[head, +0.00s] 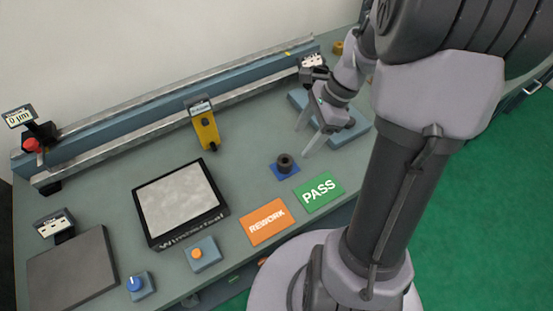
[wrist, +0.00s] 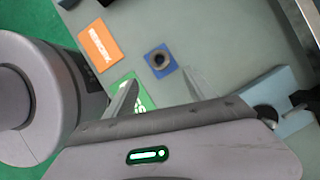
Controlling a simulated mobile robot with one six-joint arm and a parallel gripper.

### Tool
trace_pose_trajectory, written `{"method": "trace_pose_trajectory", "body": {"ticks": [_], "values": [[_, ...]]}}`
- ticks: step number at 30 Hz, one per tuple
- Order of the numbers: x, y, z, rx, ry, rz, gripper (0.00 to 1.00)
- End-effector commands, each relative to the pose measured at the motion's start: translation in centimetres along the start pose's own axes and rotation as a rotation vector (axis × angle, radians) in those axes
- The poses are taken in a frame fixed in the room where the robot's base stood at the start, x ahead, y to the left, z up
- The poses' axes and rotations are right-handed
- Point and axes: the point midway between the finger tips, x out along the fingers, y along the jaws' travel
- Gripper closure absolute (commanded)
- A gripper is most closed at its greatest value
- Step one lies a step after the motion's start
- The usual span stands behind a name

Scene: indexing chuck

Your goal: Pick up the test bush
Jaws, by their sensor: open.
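The test bush (head: 285,162) is a dark grey ring-shaped cylinder with a hole in its top. It stands upright on a small blue pad (head: 279,173). In the wrist view the bush (wrist: 159,58) shows beyond and between my fingertips, apart from both. My gripper (head: 304,138) is open and empty, just to the right of the bush in the head view. In the wrist view the two fingers of my gripper (wrist: 162,76) are spread wide.
A green PASS card (head: 319,191) and an orange REWORK card (head: 267,221) lie in front of the pad. A black-framed plate (head: 151,233) is further left. A yellow device (head: 207,132) hangs by the long rail (head: 120,118) at the back. A blue block (head: 349,133) lies behind my gripper.

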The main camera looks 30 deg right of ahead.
Motion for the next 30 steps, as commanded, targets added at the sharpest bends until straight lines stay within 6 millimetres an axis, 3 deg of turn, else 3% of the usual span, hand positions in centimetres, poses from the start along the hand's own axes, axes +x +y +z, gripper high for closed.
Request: {"method": "trace_pose_trajectory", "body": {"ticks": [1, 3, 11, 17, 24, 30], "values": [[2.2, 0.1, -0.2, -0.002, 0.0, 0.004, 0.36], [3.9, 0.1, -0.2, -0.003, 0.0, 0.003, 0.36], [6.6, 0.0, 0.1, -0.004, 0.001, 0.0, 0.36], [10.7, -0.1, 0.3, -0.004, 0.001, 0.002, 0.36], [10.9, -0.2, 0.5, -0.003, 0.002, 0.0, 0.36], [10.9, -0.2, 0.5, -0.004, 0.002, 0.0, 0.75]]}}
